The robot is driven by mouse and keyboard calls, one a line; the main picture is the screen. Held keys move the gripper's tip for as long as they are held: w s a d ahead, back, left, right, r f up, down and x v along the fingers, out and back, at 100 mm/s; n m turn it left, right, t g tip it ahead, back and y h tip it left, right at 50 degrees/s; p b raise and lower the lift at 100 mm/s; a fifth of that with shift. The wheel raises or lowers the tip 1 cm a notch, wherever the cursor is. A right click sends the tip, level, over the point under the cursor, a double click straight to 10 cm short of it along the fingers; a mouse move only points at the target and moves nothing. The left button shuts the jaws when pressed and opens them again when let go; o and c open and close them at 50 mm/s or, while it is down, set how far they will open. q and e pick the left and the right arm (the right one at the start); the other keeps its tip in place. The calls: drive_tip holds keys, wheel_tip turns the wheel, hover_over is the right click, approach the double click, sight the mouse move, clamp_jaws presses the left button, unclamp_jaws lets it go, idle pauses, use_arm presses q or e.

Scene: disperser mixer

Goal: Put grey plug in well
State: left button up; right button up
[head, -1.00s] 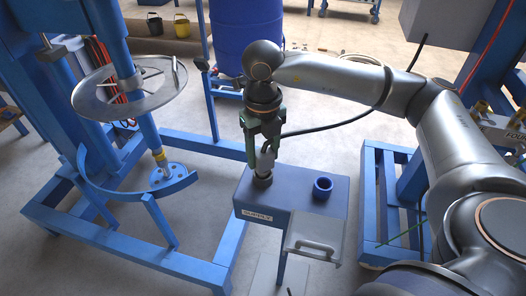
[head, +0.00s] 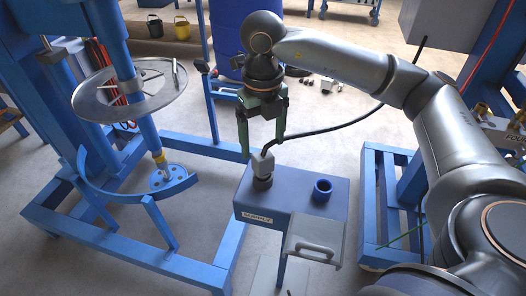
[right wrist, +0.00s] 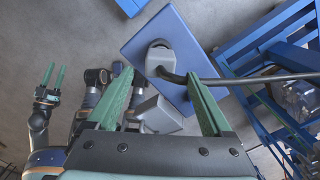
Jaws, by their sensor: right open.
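The grey plug (head: 261,165) stands upright on the left part of the blue supply box (head: 287,193), its lower end at a dark round base. Its black cable leaves the top and runs right. In the right wrist view the plug (right wrist: 158,58) lies beyond the fingertips. My left gripper (right wrist: 54,75) shows there too, open and empty, far from the box.
A grey plate with a handle (head: 315,240) hangs at the box's front right. The blue mixer frame with a disc (head: 130,88) stands at the left. A blue drum (head: 248,35) is behind. A blue stand (head: 378,215) is right of the box.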

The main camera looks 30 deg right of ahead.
wheel_tip(320, 180, up, 7)
drive_tip(key=shift+r, duration=0.15)
idle(0.4)
